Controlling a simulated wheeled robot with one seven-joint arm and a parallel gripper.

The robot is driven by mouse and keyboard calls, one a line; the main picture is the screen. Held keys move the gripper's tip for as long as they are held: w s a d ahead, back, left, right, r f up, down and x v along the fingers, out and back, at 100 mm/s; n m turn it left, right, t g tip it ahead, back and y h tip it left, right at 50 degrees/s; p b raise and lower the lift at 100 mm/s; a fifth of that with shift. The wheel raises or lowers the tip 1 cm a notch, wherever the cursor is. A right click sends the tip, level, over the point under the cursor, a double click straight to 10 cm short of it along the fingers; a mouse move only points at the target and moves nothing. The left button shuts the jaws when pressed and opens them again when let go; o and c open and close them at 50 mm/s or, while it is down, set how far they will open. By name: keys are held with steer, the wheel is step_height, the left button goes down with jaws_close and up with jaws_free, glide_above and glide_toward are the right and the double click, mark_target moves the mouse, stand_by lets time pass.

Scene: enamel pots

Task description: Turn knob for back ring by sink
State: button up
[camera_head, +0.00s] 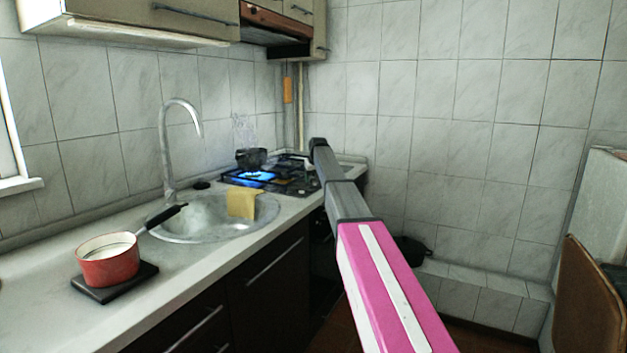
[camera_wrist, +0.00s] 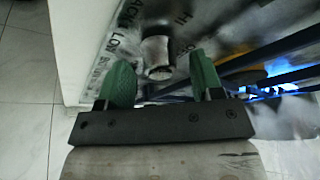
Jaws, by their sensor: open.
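My gripper (camera_wrist: 161,65) is open, with one green fingertip on each side of the knob. I cannot tell whether either finger touches it. In the head view, the dark end of my arm is over the right part of the stove (camera_head: 300,185), and my fingers are hidden there. A blue flame (camera_head: 259,176) burns on the stove near the sink (camera_head: 205,228); blue light also shows at the right of the wrist view.
A dark steaming pot (camera_head: 251,159) stands at the back of the stove. A red saucepan (camera_head: 108,266) sits on a black trivet (camera_head: 120,287) on the left counter.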

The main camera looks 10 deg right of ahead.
steer(key=shift+w+f, duration=0.1)
steer(key=shift+f, duration=0.2)
